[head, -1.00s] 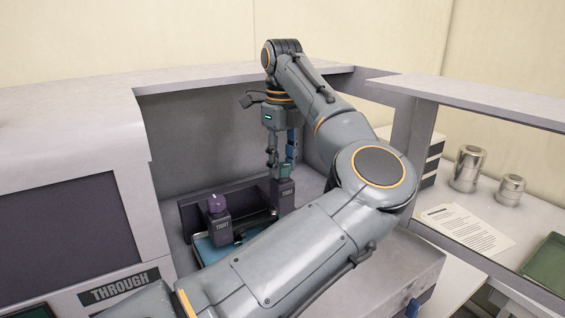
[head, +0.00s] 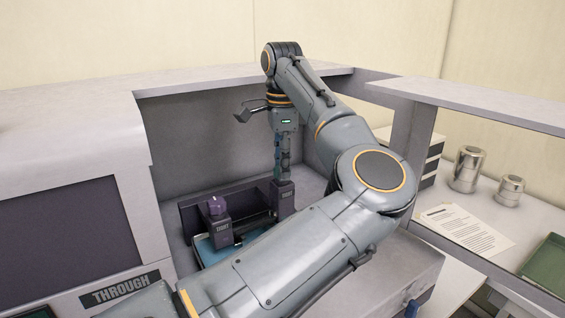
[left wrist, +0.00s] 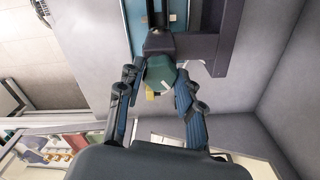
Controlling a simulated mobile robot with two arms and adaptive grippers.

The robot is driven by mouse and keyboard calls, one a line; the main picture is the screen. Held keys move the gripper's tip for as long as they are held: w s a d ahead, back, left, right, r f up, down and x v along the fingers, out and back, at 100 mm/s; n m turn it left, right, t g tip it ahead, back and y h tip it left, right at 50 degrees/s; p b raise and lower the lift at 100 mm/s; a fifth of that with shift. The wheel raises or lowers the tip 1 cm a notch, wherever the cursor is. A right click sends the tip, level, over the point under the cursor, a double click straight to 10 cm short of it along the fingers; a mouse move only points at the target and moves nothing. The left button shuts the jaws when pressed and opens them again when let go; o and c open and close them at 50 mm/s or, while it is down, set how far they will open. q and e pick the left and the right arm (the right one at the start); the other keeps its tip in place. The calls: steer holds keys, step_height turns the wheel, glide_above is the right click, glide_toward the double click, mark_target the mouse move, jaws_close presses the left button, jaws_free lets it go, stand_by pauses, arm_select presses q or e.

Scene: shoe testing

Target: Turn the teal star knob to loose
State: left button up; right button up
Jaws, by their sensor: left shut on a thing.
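The teal star knob (left wrist: 163,73) shows in the left wrist view between my left gripper's fingers, with a small yellow mark on one side and a pale mark on the other. It sits on top of a dark purple post (head: 283,196). My left gripper (head: 283,172) points straight down over that post and is shut on the knob; in the head view its fingers hide most of the knob. The loose and tight ends of the knob's travel cannot be read. My right gripper is not in view.
A second post with a purple knob (head: 217,207) stands to the left, beside a blue plate (head: 205,250). Alcove walls (head: 200,140) enclose the fixture at the back and left.

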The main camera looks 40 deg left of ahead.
arm_select(q)
steer(key=n, duration=0.4)
steer(key=shift+n, duration=0.4)
steer(key=shift+n+p, duration=0.45)
steer(key=shift+n, duration=2.05)
steer(key=shift+f, duration=0.1)
steer(key=o, duration=1.2)
step_height(320, 180, up, 12)
steer(key=shift+r, duration=0.1)
